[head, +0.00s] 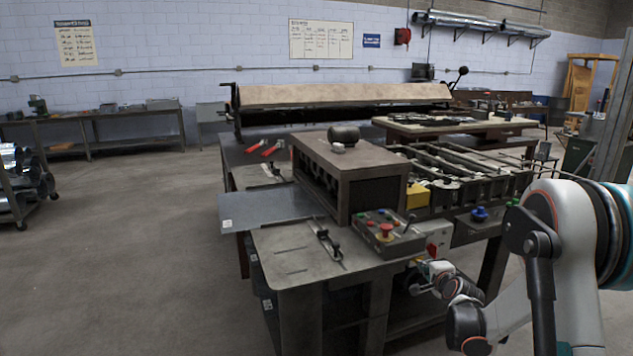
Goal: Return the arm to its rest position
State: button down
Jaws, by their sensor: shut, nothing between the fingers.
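My arm (575,265), white with black and orange parts, fills the right side of the head view. It bends down and then back toward the front of the machine bench. Its far end with my gripper (416,288) shows small and dark beside the bench front, below the control box. The gripper looks shut, with nothing seen in it. The fingers are too small to make out in detail.
The forming machine (350,170) stands on a metal bench (300,262) close by the arm. A control box (388,232) with a red button sits at its front edge. A long brake (340,95) stands behind. Open floor (120,270) lies at left.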

jog(key=s+a+r+n+g+y, duration=0.1)
jog(key=s+a+r+n+g, duration=0.1)
jog(key=s+a+r+n, duration=0.55)
jog(key=s+a+r+n+g, duration=0.2)
jog(key=s+a+r, duration=0.2)
jog(key=s+r, duration=0.65)
jog(key=s+a+f+n+g, duration=0.1)
jog(key=s+n, duration=0.3)
jog(key=s, duration=1)
jog(key=s+a+f+n+g, duration=0.1)
jog(key=s+f+n+g, duration=0.1)
jog(key=s, duration=1.2)
jog(key=shift+s+a+f+n+h, duration=0.15)
jog(key=shift+a+f+n+h, duration=0.2)
jog(key=shift+f+n, duration=0.6)
